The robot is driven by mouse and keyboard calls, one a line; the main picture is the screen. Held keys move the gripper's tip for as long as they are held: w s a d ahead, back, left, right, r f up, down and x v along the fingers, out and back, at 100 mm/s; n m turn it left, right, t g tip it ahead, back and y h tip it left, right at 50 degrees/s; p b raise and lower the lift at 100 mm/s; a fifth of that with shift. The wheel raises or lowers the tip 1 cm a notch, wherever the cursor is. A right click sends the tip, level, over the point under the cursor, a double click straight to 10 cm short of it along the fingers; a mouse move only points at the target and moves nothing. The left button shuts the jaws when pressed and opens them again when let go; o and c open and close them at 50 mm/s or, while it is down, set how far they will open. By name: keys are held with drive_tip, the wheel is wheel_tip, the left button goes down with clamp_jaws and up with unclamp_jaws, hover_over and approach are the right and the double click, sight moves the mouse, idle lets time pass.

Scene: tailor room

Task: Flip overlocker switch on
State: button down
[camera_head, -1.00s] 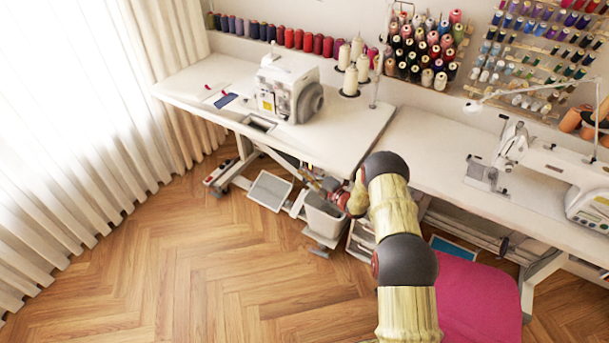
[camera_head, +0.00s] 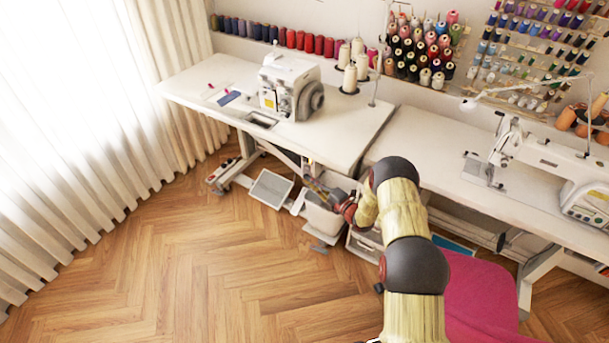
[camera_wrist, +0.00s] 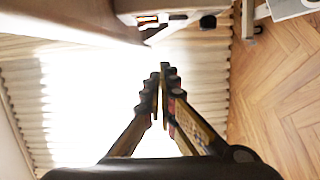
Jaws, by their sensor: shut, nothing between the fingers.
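The white overlocker (camera_head: 290,88) stands on the left sewing table (camera_head: 345,135). My gripper (camera_head: 309,170) is low at that table's front edge, beside its underside, with its fingers pointing up and left. In the wrist view my gripper (camera_wrist: 161,70) has its fingertips together and nothing between them. Ahead of the fingertips, under the table edge, is a small box (camera_wrist: 180,20) with coloured labels and a dark piece that may be the switch (camera_wrist: 208,21). The fingertips look apart from it. The switch's position cannot be told, and it is not distinguishable in the head view.
A second sewing machine (camera_head: 540,160) stands at right. A pink seat (camera_head: 485,300) is beside my arm. The wooden floor (camera_head: 190,270) in front is clear.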

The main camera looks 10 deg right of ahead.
drive_tip(key=shift+p+v, duration=0.3)
drive_tip(key=shift+v, duration=1.5)
drive_tip(key=shift+f, duration=0.2)
